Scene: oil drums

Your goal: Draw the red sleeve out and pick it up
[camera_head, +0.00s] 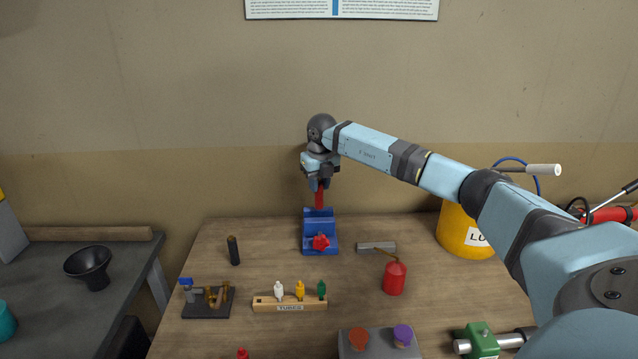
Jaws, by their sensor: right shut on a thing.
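The red sleeve (319,198) is a thin upright red piece above the blue stand (320,223) at the back middle of the table. My right gripper (319,185) points down and is shut on the top of the red sleeve. The sleeve's lower end meets the top of the blue stand in the picture; I cannot tell whether it is still inside. A red knob (321,242) sits on the stand's front. My left gripper is not in view.
A red oil can (394,278), grey bar (377,247) and yellow drum (463,232) stand to the right. A wooden tube rack (291,304), dark cylinder (233,250) and dark tray with brass parts (209,303) are at front left. My right arm spans the right side.

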